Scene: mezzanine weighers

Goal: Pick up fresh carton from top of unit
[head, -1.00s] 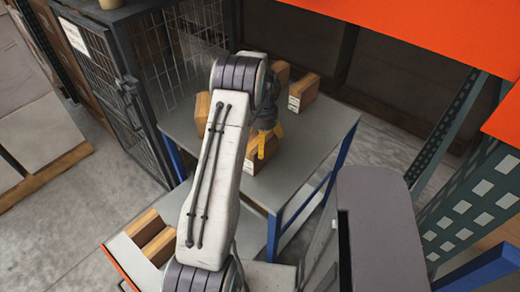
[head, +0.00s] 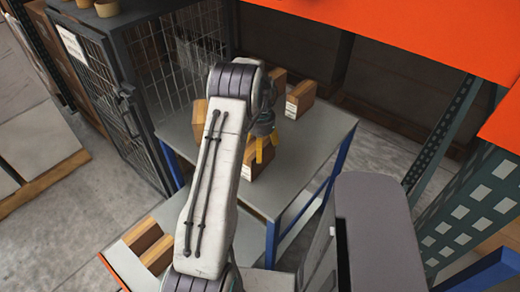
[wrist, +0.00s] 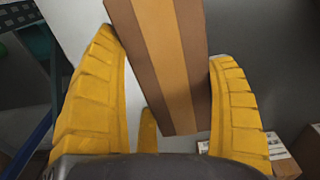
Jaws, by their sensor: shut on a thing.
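A brown carton with a lighter stripe (wrist: 168,60) sits between the yellow fingers of my gripper (wrist: 170,110) in the wrist view. My gripper is shut on it. In the head view my gripper (head: 261,150) is over the grey top of the blue-legged unit (head: 305,150), and the held carton (head: 252,171) shows just below the fingers. My arm and fingers hide part of it. Whether it touches the top or is slightly raised, I cannot tell.
Other cartons stand on the same top: one at the right (head: 300,98), one behind (head: 279,78), one left of my arm (head: 199,117). More cartons (head: 148,243) lie on a lower surface. A mesh cage (head: 180,60) stands left, an orange beam (head: 400,30) above right.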

